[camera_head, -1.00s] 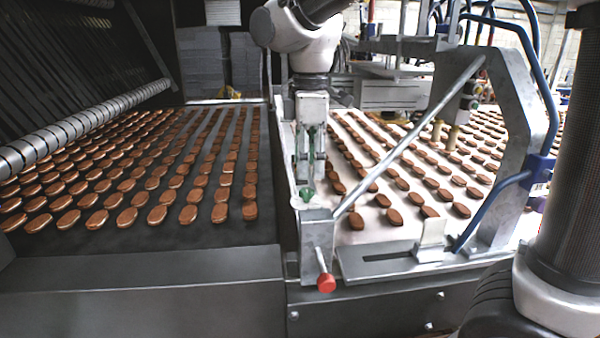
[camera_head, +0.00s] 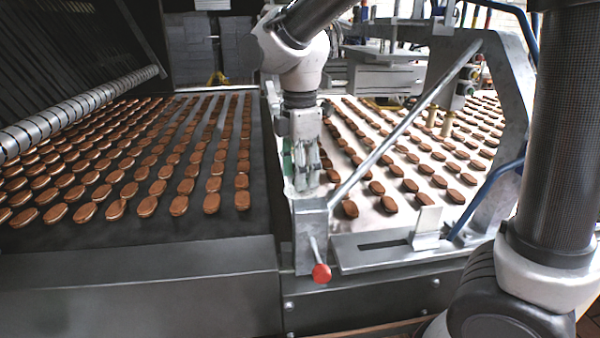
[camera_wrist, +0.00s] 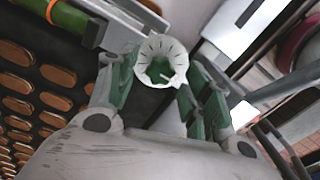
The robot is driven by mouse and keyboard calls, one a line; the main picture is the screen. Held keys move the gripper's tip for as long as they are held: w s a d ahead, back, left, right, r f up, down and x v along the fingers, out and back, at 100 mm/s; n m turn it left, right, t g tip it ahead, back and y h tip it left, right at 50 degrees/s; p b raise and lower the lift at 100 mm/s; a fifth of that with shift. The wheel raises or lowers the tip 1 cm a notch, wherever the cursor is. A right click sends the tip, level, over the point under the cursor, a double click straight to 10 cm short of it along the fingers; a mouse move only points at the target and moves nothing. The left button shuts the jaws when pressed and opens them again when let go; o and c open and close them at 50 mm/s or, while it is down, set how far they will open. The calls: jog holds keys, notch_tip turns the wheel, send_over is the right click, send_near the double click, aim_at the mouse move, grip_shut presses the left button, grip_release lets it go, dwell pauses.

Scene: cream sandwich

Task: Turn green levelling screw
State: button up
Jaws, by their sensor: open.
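The green levelling screw (camera_wrist: 157,76) shows in the wrist view as a round green centre inside a white ring with dark tick marks (camera_wrist: 168,46). My gripper (camera_wrist: 161,84) is open, with one green-padded finger on each side of the ring. Whether the pads touch the screw I cannot tell. In the head view my gripper (camera_head: 304,180) points down over the near corner of the metal frame between the two belts. There it hides the screw and ring.
A red-tipped handle (camera_head: 321,273) sticks out below the gripper. A slanted metal rod (camera_head: 405,122) rises to the right from the frame corner. Rows of brown biscuits lie on the dark belt (camera_head: 140,238) at left and the white belt (camera_head: 370,218) at right.

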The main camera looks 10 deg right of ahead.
jog(key=shift+f, duration=0.35)
jog(key=c, duration=1)
jog(key=shift+c, duration=0.2)
jog(key=shift+m, duration=0.4)
